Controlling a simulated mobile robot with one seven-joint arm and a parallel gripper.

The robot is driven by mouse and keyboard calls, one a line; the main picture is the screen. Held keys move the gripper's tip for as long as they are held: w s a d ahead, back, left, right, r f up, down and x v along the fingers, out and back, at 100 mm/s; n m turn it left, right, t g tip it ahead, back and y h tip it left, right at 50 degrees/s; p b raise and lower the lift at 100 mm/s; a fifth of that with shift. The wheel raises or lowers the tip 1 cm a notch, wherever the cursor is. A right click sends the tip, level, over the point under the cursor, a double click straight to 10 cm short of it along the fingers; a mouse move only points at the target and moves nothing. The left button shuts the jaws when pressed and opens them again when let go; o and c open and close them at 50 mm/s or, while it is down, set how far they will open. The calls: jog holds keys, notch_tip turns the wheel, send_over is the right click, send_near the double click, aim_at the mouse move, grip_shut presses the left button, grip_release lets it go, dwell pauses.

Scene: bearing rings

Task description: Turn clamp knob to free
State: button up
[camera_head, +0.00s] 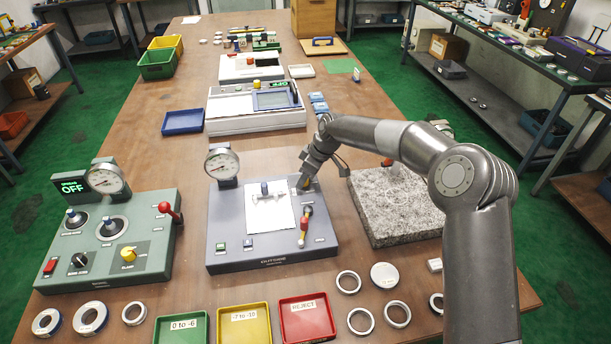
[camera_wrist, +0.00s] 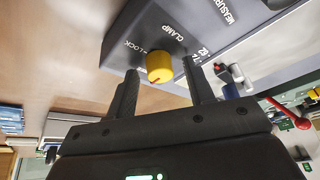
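The yellow clamp knob (camera_wrist: 159,62) sits on the grey measuring device, beside the printed words CLAMP and LOCK in the wrist view. In the wrist view the two dark fingers of my gripper (camera_wrist: 160,75) are apart, one on each side of the knob, with a gap showing on both sides. They hold nothing.
A dial gauge (camera_head: 222,164) stands at the device's back left, and a red-tipped lever (camera_head: 304,228) is in front of my gripper. A granite block (camera_head: 391,212) lies to the right. A green device (camera_head: 112,240) is at left; trays and rings lie in front.

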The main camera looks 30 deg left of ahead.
jog(key=v, duration=1)
jog(key=shift+r, duration=0.4)
jog(key=shift+d, duration=0.2)
jog(key=s+d+r+m+t+h, duration=0.1)
jog(key=s+d+r+m+t, duration=0.3)
jog(key=d, duration=0.6)
jog(key=d+r+m+g+h, duration=0.1)
jog(key=d+r+m, duration=0.1)
jog(key=d+r, duration=0.65)
jog(key=s+d+r+m+t+h, duration=0.2)
jog(key=d+r+m, duration=0.1)
jog(key=d, duration=1)
jog(key=s+d+f+m+t, duration=0.2)
jog(key=s+d+m, duration=0.9)
jog(key=s+d, duration=0.9)
jog(key=shift+d, duration=0.85)
jog(key=shift+s, duration=0.1)
jog(key=shift+c, duration=0.2)
